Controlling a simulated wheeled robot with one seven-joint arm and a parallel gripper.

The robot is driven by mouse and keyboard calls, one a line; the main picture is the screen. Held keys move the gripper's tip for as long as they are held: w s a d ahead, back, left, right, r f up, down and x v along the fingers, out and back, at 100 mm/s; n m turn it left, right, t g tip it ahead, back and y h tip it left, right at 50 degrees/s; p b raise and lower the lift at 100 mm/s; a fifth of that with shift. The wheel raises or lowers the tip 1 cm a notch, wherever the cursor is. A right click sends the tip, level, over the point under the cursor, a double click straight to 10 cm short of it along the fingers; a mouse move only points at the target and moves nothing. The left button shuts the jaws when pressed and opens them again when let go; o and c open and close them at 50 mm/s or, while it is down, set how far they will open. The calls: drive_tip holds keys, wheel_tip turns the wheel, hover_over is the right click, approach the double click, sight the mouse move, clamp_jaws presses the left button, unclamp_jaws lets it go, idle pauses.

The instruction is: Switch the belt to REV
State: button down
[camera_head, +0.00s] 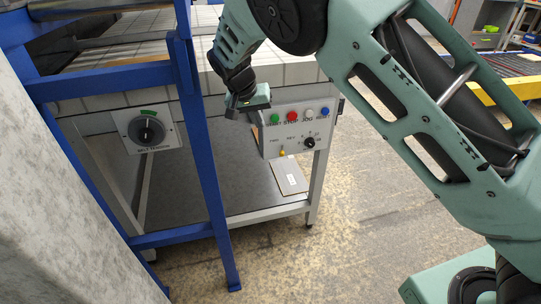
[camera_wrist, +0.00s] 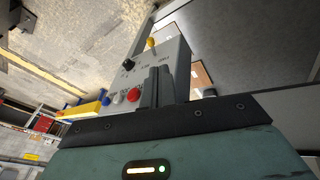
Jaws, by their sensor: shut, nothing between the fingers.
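A grey control box (camera_head: 296,130) is fixed to the table frame. It carries a yellow lever (camera_head: 283,153) below its FWD and REV labels. The lever also shows in the wrist view (camera_wrist: 151,42), sticking out from the box face. I cannot tell which label it points to. My gripper (camera_head: 238,109) is at the upper left corner of the box, above and left of the lever and apart from it. In the wrist view its fingers (camera_wrist: 157,86) are together, empty, in front of the box. They hide the green button there.
The box also has green (camera_head: 275,119), red (camera_head: 292,116), white (camera_head: 309,114) and blue (camera_head: 325,112) buttons and a black knob (camera_head: 309,142). A belt tension dial (camera_head: 147,131) is at the left. A blue post (camera_head: 208,170) stands between. A clipboard (camera_head: 290,176) lies below the box.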

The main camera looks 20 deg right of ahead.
drive_tip(key=shift+w+f, duration=0.55)
drive_tip(key=shift+w, duration=0.25)
drive_tip(key=b, duration=0.2)
approach(282, 151)
drive_tip(key=f, duration=0.1)
drive_tip(key=w+a+f, duration=0.1)
drive_tip(key=w+f, duration=0.1)
drive_tip(key=f, duration=0.1)
drive_tip(key=shift+w+a+f, duration=0.1)
drive_tip(key=shift+a+f, duration=0.05)
drive_tip(key=shift+a, duration=0.2)
drive_tip(key=shift+s+d+f, duration=0.2)
drive_tip(key=shift+d+f, duration=0.3)
drive_tip(key=shift+d, duration=0.05)
drive_tip(key=shift+s+d+f, duration=0.2)
drive_tip(key=shift+d+f, duration=0.3)
drive_tip(key=shift+s+d+f, duration=0.1)
drive_tip(key=shift+d+f, duration=0.05)
drive_tip(key=shift+d, duration=0.05)
